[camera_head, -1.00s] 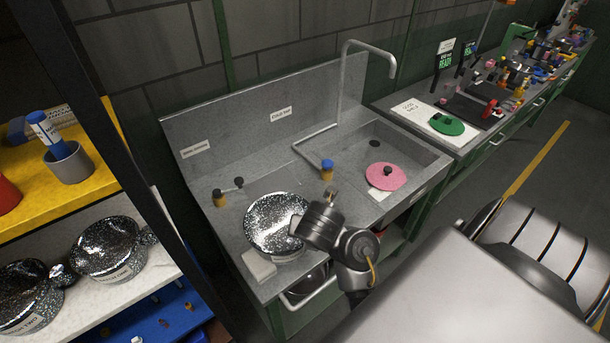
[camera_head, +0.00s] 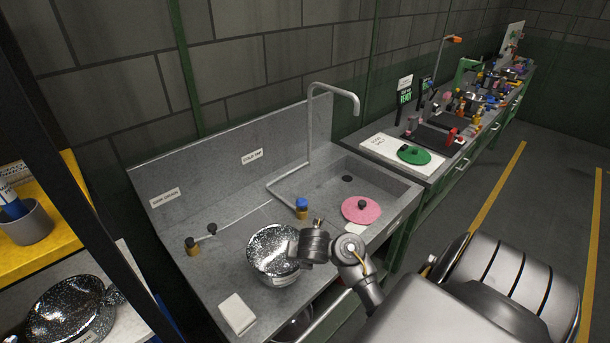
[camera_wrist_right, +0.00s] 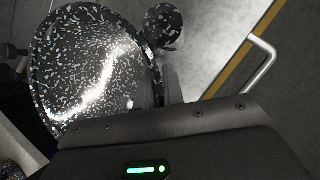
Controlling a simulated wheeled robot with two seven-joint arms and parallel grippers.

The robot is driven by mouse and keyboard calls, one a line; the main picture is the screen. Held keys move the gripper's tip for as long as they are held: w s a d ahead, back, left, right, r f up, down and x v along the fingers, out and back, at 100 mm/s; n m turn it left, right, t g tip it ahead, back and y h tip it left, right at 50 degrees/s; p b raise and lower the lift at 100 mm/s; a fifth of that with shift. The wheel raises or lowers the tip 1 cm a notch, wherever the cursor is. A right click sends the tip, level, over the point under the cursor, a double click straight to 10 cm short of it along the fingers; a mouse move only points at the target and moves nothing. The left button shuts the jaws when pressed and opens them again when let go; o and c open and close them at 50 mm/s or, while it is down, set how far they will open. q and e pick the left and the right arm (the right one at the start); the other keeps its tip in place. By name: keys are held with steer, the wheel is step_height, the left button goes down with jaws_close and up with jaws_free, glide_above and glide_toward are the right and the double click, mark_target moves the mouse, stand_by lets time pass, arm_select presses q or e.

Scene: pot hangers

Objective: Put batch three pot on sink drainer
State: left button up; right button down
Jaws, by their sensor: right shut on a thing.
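A black-and-white speckled pot (camera_head: 272,248) is over the sink drainer (camera_head: 218,270), left of the basin. I cannot tell whether it touches the surface. A pale label on its side is too small to read. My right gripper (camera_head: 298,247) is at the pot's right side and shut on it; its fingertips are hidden. In the right wrist view the pot (camera_wrist_right: 95,70) fills the left side, with a round speckled handle (camera_wrist_right: 164,25) at its upper right. My left gripper is not in view.
A white block (camera_head: 238,313) lies at the drainer's front left. A pink lid (camera_head: 361,210) lies at the basin. Another speckled pot (camera_head: 62,308) sits on the left shelf.

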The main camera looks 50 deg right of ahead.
steer(key=f+b, duration=0.1)
steer(key=f, duration=0.1)
steer(key=f+b, duration=0.2)
steer(key=shift+w+d, duration=0.15)
steer(key=shift+d, duration=0.25)
steer(key=shift+r, duration=0.15)
steer(key=c, duration=1.5)
jaws_free()
steer(key=shift+a, duration=0.1)
steer(key=shift+p+v, duration=2.05)
steer(key=shift+v, duration=3.95)
